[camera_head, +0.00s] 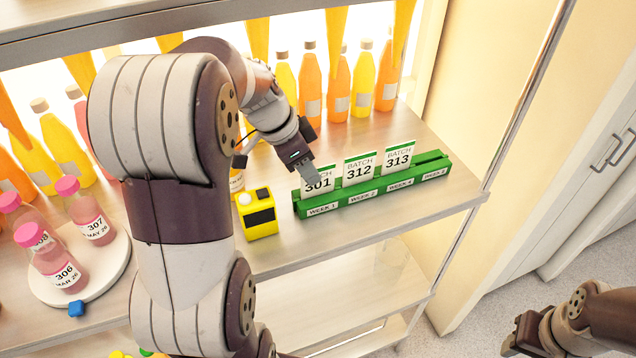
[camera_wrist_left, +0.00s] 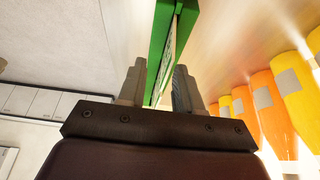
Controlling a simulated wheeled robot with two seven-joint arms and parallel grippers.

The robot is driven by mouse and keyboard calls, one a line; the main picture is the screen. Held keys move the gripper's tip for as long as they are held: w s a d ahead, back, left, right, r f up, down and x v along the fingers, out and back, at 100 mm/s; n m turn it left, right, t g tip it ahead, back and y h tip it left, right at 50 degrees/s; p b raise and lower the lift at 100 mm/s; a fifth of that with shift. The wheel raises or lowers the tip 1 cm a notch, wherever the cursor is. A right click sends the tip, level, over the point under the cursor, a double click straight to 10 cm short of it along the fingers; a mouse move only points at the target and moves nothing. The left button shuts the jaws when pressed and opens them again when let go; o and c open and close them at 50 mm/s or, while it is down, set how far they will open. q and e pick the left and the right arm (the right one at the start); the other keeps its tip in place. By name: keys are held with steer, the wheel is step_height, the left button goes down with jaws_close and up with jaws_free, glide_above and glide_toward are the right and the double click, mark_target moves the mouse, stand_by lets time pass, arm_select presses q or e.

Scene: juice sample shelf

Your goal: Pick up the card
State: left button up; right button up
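Three white cards with green top edges stand upright in a green rack (camera_head: 375,192): card 301 (camera_head: 319,187), card 312 (camera_head: 359,171) and card 313 (camera_head: 398,159). My left gripper (camera_head: 312,173) is at the top of card 301, with a finger in front of part of its upper edge. In the left wrist view, its two fingers (camera_wrist_left: 158,82) are apart, with the green rack (camera_wrist_left: 160,35) and a card seen nearly edge-on beyond them. I cannot tell whether the fingers touch the card. My right gripper (camera_head: 518,335) is at the lower right, away from the shelf.
A yellow box (camera_head: 257,224) stands just left of the rack. Juice bottles (camera_head: 338,85) line the back. The rack's slot at the right end is empty.

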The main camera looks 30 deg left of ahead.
mark_target(324, 184)
arm_select(q)
steer(key=w+f, duration=0.1)
steer(key=f, duration=0.1)
steer(key=w+f, duration=0.1)
steer(key=w, duration=0.1)
steer(key=w+d+f+p, duration=0.1)
steer(key=f, duration=0.1)
steer(key=shift+w+f, duration=0.2)
steer(key=shift+f, duration=0.15)
steer(key=shift+d, duration=0.15)
steer(key=shift+s+r, duration=0.15)
steer(key=shift+s, duration=0.45)
steer(key=shift+c, duration=0.3)
steer(key=c, duration=0.5)
steer(key=shift+w, duration=0.2)
jaws_close()
steer(key=shift+s, duration=0.1)
arm_select(e)
steer(key=shift+w+a+r, duration=0.2)
steer(key=shift+w+r, duration=0.15)
steer(key=shift+w, duration=0.3)
